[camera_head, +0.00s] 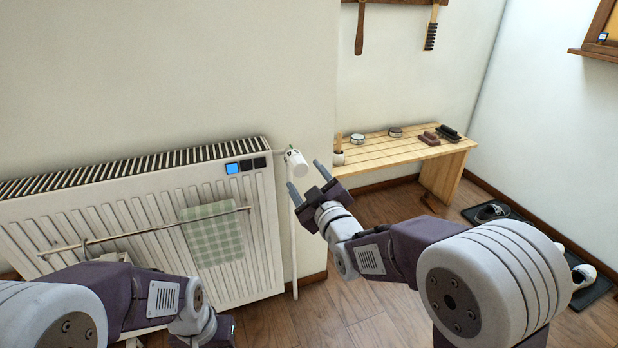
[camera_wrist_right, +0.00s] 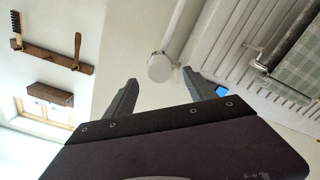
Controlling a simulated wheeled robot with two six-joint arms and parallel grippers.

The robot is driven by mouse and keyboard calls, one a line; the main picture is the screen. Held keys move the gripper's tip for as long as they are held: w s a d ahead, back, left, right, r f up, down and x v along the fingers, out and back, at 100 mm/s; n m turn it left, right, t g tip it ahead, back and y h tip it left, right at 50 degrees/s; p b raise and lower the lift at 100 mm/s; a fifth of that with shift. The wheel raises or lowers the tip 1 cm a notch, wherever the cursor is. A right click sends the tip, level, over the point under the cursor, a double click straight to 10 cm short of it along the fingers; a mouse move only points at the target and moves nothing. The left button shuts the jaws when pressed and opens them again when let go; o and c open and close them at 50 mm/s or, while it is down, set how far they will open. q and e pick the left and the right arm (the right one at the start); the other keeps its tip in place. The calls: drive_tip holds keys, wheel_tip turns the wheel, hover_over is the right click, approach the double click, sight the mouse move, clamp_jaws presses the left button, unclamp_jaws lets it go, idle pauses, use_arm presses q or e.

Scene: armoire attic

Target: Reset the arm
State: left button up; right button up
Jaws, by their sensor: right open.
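My right gripper (camera_head: 307,183) is open and empty in the head view, its two fingers apart and pointing toward the radiator valve (camera_head: 296,163). The white valve knob stands at the right end of the radiator. In the right wrist view the open right gripper (camera_wrist_right: 160,95) shows both fingers, with the round valve knob (camera_wrist_right: 160,67) seen beyond the gap between them. No contact with the knob is visible. My left arm comes in at the lower left of the head view, and its gripper's fingers are not visible.
A white radiator (camera_head: 130,215) with a rail and a green checked towel (camera_head: 212,235) fills the left. A wooden bench (camera_head: 405,150) with brushes and tins stands behind my right gripper. Shoes lie on dark mats (camera_head: 590,290) at right. Wood floor (camera_head: 330,315) is open between.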

drive_tip(key=s+d+m+g+h+p, duration=0.25)
drive_tip(key=d+h+p, duration=0.2)
drive_tip(key=d, duration=0.65)
drive_tip(key=s+d+f+m+g+p, duration=0.15)
drive_tip(key=s+f+m+g, duration=0.35)
drive_tip(key=s+f, duration=0.5)
drive_tip(key=s+d+f+m+g, duration=0.3)
drive_tip(key=s+f+g, duration=0.5)
drive_tip(key=s, duration=0.4)
wheel_tip(320, 180, up, 38)
drive_tip(key=s+p, duration=0.2)
drive_tip(key=p, duration=3.6)
drive_tip(key=shift+f+h, duration=0.15)
drive_tip(key=shift+h, duration=0.3)
drive_tip(key=shift+s+a+g, duration=0.1)
drive_tip(key=shift+g, duration=0.15)
